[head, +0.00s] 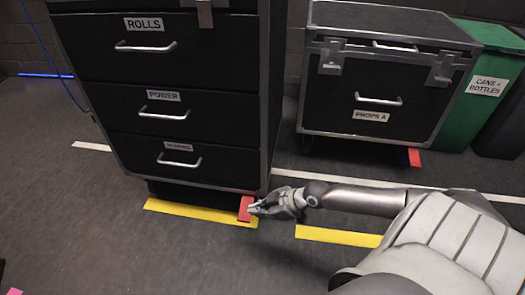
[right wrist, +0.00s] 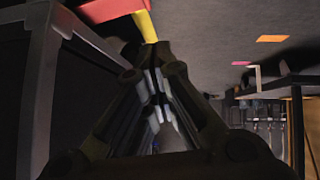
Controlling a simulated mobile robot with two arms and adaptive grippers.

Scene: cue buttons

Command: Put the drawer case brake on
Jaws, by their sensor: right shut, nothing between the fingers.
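The drawer case (head: 185,90) is a tall black case with metal edges and several labelled drawers, standing at the left of the head view. A red brake pedal (head: 245,208) sticks out low at its front right corner, above the yellow floor tape. My right gripper (head: 256,209) is shut and empty, with its fingertips right beside the pedal; I cannot tell whether they touch. In the right wrist view the red pedal (right wrist: 108,8) shows at the top, past the closed fingers (right wrist: 160,105). My left gripper is not in view.
A smaller black case (head: 385,85) stands behind at the right, with its own red pedal (head: 414,157). Green and dark bins (head: 480,100) stand beside it. Yellow tape strips (head: 338,236) lie on the floor. The floor at the front left is mostly clear.

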